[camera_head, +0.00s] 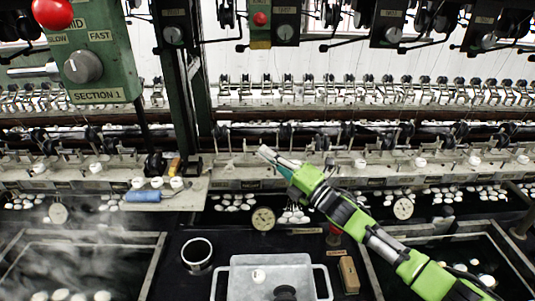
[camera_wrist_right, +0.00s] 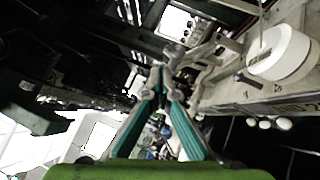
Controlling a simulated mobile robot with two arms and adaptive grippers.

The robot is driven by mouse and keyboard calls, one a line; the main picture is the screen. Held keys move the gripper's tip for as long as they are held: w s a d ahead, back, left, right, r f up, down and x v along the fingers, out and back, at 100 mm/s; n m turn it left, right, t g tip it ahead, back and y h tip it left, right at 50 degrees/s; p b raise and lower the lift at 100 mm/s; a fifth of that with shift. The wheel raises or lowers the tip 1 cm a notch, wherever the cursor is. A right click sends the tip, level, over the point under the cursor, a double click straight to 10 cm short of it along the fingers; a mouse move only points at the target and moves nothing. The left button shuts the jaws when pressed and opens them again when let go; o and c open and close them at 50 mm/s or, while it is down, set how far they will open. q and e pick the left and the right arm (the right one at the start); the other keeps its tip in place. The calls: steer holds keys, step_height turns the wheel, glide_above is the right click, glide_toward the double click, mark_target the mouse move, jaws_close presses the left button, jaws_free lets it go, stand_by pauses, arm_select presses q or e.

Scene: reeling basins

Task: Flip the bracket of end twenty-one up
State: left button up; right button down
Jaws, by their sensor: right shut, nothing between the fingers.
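My right gripper (camera_head: 266,154) reaches in from the lower right and has its fingertips at the front of the long machine ledge (camera_head: 232,178). In the right wrist view the closed fingers (camera_wrist_right: 160,76) point at small metal parts. A metal bracket-like piece (camera_wrist_right: 205,62) is just right of the fingertips; I cannot tell whether they touch it. A white round knob (camera_wrist_right: 280,52) is on the ledge to its right, above a partly cut-off number plate. I cannot read which bracket is end twenty-one, or its angle. My left gripper is out of view.
A green control box (camera_head: 92,50) and dark posts stand at the left. A blue roll (camera_head: 143,196) lies on the left ledge.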

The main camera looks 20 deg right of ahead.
steer(key=w+r+m+p, duration=0.1)
steer(key=p, duration=0.1)
steer(key=w+r+g+h+p, duration=0.1)
steer(key=r+p, duration=0.1)
steer(key=p, duration=0.1)
steer(key=w+d+r+m+p, duration=0.1)
steer(key=p, duration=0.1)
steer(key=shift+w+r+m+g+h+p, duration=0.1)
steer(key=shift+r+m+g+h+p, duration=0.1)
steer(key=shift+m+g+h+p, duration=0.15)
steer(key=shift+w+d+r+b, duration=0.15)
steer(key=shift+w+r, duration=0.15)
steer(key=shift+w, duration=0.3)
steer(key=shift+w+d+r+b, duration=0.15)
steer(key=shift+w+r, duration=0.1)
steer(key=shift+w, duration=0.4)
steer(key=shift+w+d+r+b, duration=0.15)
steer(key=shift+w+r, duration=0.15)
steer(key=shift+w, duration=0.3)
steer(key=shift+r, duration=0.1)
